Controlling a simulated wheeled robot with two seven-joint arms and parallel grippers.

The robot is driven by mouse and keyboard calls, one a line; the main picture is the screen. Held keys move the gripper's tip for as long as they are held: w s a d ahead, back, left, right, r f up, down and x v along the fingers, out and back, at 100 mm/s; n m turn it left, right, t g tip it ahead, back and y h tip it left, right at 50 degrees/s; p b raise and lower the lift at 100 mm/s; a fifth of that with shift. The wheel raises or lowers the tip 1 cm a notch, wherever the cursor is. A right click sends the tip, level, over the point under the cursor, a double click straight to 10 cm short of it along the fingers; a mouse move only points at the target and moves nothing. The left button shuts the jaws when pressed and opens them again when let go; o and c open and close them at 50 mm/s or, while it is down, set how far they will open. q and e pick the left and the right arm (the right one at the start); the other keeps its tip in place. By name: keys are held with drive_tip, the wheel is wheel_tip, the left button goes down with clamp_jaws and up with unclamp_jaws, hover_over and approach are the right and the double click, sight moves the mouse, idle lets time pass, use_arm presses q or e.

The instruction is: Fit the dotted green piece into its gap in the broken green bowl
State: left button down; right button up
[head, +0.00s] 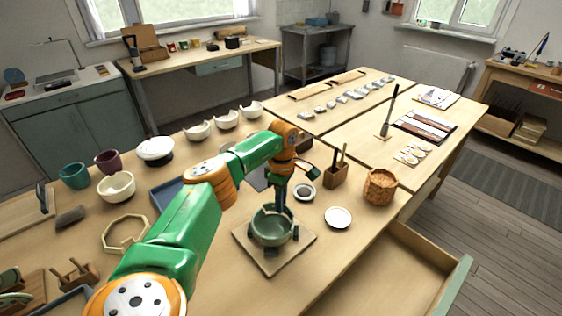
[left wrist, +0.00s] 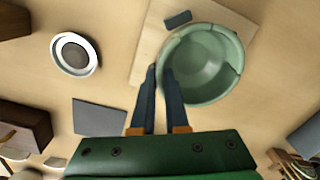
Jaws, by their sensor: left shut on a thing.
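The broken green bowl (head: 272,229) stands upright on a square wooden board, with small dark blocks around it. In the left wrist view the bowl (left wrist: 203,66) shows from above, with dark seam lines at its right rim. My left gripper (head: 284,208) points down at the bowl's back rim. In the left wrist view its fingertips (left wrist: 159,72) are close together at the bowl's left wall, shut on a thin green piece that is mostly hidden between them. I cannot make out its dots, nor whether it sits in the gap. My right gripper is not in view.
The wooden board (head: 246,238) lies near the table's front edge, above an open drawer (head: 390,275). A small white dish (head: 338,217), a round dark-centred dish (head: 304,192), a tool block (head: 335,176) and a cork pot (head: 380,187) stand to the right.

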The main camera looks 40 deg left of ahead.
use_arm(q)
drive_tip(key=shift+f+b, duration=0.35)
drive_tip(key=shift+f, duration=0.3)
idle(2.5)
drive_tip(key=shift+c, duration=1.8)
unclamp_jaws()
drive_tip(key=shift+r, duration=0.1)
wheel_tip(320, 180, up, 6)
drive_tip(key=p, duration=0.5)
